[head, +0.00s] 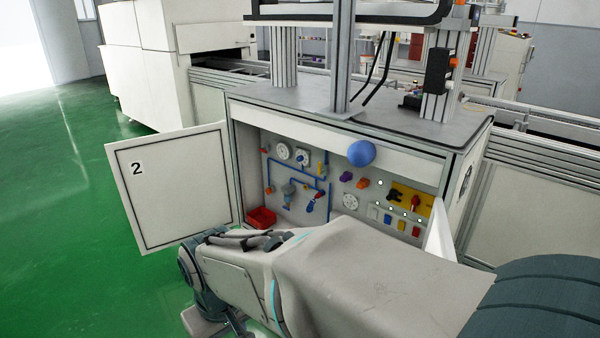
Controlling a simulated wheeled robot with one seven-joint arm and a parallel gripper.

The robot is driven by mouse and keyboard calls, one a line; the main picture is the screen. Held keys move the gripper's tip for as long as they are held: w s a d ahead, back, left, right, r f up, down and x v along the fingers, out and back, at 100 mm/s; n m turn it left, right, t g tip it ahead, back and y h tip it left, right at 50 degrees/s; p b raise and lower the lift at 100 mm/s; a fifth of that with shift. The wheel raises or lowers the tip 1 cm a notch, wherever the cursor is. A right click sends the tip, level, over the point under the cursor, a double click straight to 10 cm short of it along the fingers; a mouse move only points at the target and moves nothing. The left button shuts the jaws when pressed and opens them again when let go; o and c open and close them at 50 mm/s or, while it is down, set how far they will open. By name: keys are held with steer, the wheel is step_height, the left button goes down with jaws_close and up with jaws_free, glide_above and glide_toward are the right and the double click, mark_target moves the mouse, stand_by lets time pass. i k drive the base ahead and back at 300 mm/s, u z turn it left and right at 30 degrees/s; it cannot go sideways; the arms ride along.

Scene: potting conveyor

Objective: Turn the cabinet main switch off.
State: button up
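The cabinet (236,165) stands open below the grey worktop, and its inner panel shows. On the right of the panel is a yellow plate (425,202) with a red rotary handle (415,203) and a black handle (395,196). The red handle on yellow looks like the main switch, but its position is too small to read. My arm (350,270) lies across the foreground, in front of the cabinet and apart from the panel. I cannot make out my gripper's fingers; the arm's far end is at the lower left.
The left door (170,185), marked 2, stands wide open. A right door (440,235) also stands open, partly behind my arm. Gauges, blue pipes, knobs and a red bin (262,218) fill the cabinet. A blue ball (361,153) shows before its top edge. Green floor is clear at left.

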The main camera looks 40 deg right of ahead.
mark_target(415, 201)
steer(key=i, duration=0.9)
steer(key=z, duration=2.7)
